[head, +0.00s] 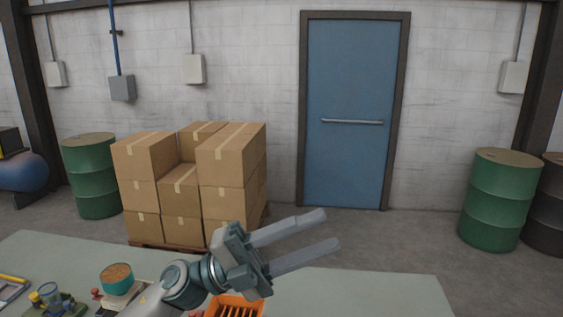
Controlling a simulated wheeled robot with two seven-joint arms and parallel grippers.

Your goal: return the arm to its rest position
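My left gripper (331,231) shows at the lower middle of the head view, with its arm coming in from the bottom left. Its two long grey fingers are spread apart and point to the right. Nothing is between them. The gripper appears above the grey-green table (385,290). My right gripper is not in the head view.
An orange slotted container (258,307) is below the gripper. A teal round container (117,280) and small items stand at the table's left. Beyond are stacked cartons (180,193), green drums (92,175) and a blue door (350,115). The table's right part is clear.

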